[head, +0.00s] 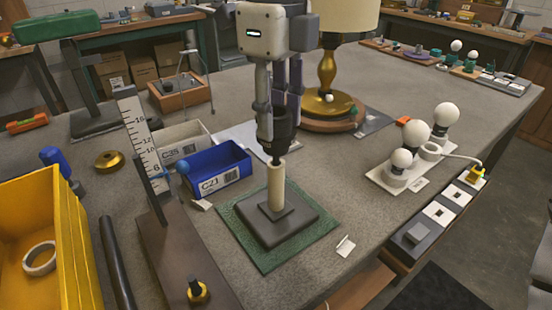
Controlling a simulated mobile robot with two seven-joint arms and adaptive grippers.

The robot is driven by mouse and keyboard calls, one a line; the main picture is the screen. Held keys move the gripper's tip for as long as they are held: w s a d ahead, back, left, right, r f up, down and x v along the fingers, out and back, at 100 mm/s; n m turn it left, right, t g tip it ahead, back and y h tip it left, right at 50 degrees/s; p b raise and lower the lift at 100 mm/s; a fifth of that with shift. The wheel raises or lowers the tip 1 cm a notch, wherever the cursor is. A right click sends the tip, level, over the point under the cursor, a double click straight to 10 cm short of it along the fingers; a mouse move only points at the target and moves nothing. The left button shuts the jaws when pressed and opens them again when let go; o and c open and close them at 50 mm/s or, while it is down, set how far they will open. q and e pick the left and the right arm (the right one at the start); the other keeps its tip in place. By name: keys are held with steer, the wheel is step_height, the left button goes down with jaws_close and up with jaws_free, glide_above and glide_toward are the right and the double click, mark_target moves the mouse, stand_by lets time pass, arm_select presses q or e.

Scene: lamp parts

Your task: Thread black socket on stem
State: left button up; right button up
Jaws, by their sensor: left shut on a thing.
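The cream stem (276,187) stands upright on a square dark base (280,222), which lies on a green mat (247,243). My left gripper (278,112) points down from above and is shut on the black socket (280,132). The socket is directly above the stem, in line with it. A narrow dark piece (276,160) shows between the socket and the stem top; I cannot tell which of the two it belongs to, or whether socket and stem touch. The fingers hide the socket's upper part. My right gripper is not in view.
A blue bin (218,171) and a grey bin (180,140) stand left of the stem. A brass lamp (328,75) stands behind. White bulbs on a holder (380,180) are at right. A yellow bin (48,225) is at far left. The table right of the mat is mostly clear.

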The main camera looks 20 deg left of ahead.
arm_select(q)
steer(key=shift+f, duration=1.05)
stand_by(1.0)
steer(key=shift+o, duration=1.2)
jaws_close()
steer(key=shift+f, duration=0.1)
steer(key=shift+f, duration=0.15)
